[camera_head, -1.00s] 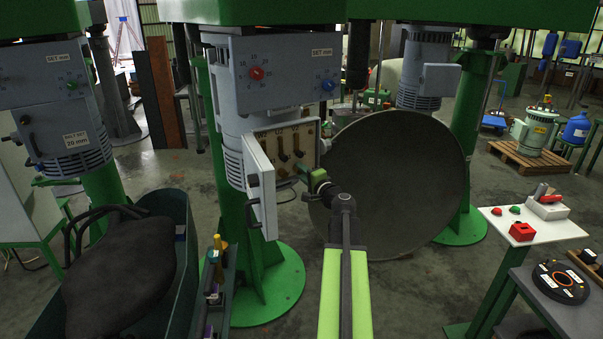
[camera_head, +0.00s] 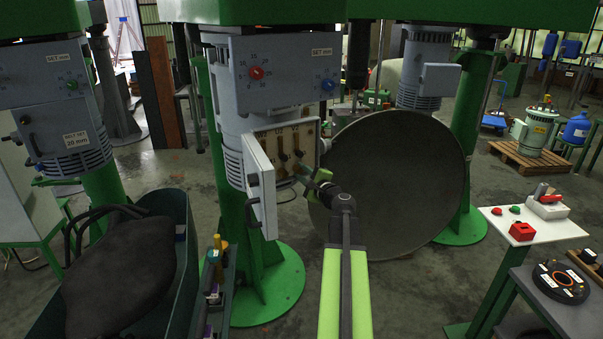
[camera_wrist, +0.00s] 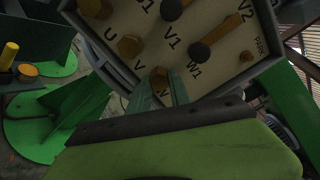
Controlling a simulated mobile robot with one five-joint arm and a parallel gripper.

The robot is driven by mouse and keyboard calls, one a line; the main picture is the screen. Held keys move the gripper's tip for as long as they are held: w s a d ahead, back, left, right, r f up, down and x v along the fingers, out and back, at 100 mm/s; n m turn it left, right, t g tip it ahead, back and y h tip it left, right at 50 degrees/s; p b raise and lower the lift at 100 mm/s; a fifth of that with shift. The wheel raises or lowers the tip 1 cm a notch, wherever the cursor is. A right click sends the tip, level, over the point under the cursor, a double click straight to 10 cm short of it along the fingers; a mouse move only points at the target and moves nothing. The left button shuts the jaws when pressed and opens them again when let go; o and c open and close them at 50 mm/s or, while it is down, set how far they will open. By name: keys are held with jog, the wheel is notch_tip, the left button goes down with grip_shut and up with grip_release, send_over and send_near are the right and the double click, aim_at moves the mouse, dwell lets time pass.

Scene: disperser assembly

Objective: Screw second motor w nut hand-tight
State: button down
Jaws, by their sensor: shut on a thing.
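The motor's terminal box (camera_head: 268,139) is open on the grey motor housing, its door swung out to the left. A brass nut (camera_wrist: 159,75) sits by the W mark at the board's lower edge. My gripper (camera_wrist: 161,90) has its two green fingers around this nut, shut on it. The gripper (camera_head: 305,178) also shows at the box's lower right. The nut's thread is hidden.
The open box door (camera_head: 262,188) stands just left of my gripper. A large grey disc (camera_head: 400,185) stands close behind on the right. A narrow tray (camera_head: 229,280) with small parts is at lower left, beside a dark green bin (camera_head: 183,222).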

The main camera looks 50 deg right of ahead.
jog(key=shift+f, duration=0.1)
jog(key=c, duration=1.2)
grip_release()
jog(key=shift+s, duration=0.1)
